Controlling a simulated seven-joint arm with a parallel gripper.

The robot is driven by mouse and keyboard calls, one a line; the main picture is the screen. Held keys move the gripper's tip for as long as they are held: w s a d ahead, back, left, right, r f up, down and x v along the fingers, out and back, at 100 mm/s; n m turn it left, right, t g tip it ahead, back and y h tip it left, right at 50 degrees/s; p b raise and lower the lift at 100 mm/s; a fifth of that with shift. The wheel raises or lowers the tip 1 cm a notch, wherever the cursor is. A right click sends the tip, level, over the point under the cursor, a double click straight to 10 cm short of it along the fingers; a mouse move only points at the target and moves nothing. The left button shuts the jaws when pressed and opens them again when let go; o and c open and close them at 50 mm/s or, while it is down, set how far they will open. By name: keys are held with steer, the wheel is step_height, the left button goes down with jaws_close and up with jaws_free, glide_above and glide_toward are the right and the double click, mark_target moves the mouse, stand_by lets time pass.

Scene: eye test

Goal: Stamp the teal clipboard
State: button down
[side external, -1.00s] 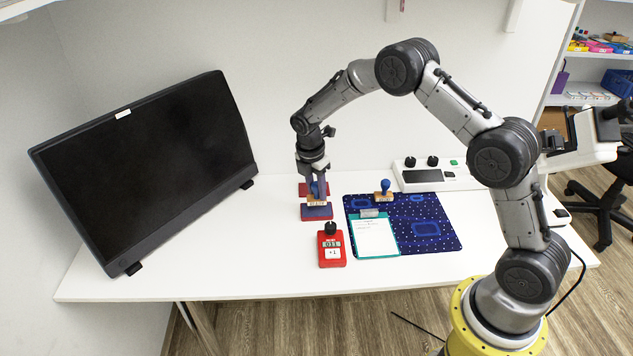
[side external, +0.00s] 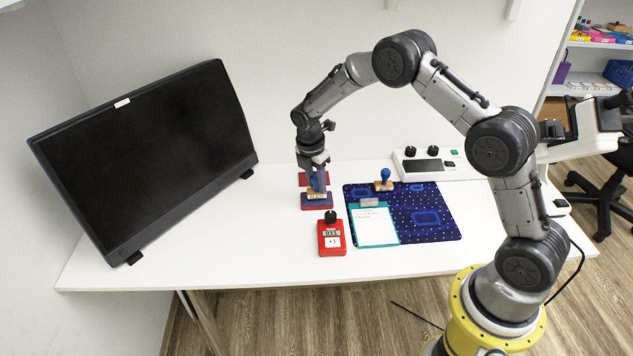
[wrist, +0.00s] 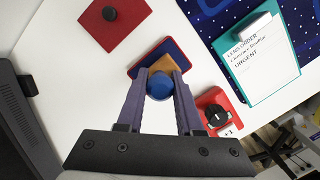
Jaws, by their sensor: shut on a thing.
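My gripper (side external: 316,181) is shut on the blue-handled stamp (wrist: 160,85), which has a wooden base (wrist: 158,58). The stamp is upright over the blue pad of a red-edged ink pad (side external: 318,204). Its base looks down on the pad, though contact is partly hidden by the fingers. The ink pad also shows in the wrist view (wrist: 180,48). The teal clipboard (side external: 397,240) lies to the right, on the dark blue mat, with white paper and a grey clip. In the wrist view the clipboard (wrist: 229,82) shows printed lines, including "URGENT".
A second blue-handled stamp (side external: 384,181) stands on the patterned mat (side external: 440,205). A red counter (side external: 331,239) with a black knob stands before the ink pad. A red lid-like piece (wrist: 122,30) lies behind it. A monitor (side external: 150,155) stands left; a white control box (side external: 430,165) stands behind.

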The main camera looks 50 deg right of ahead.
mark_target(316, 176)
steer(key=shift+f, duration=0.55)
stand_by(0.9)
steer(key=shift+r, duration=3.55)
steer(key=shift+w, duration=0.2)
steer(key=s+d, duration=0.1)
steer(key=s, duration=1.8)
steer(key=shift+d+f, duration=0.2)
steer(key=shift+f, duration=3)
steer(key=shift+f, duration=0.6)
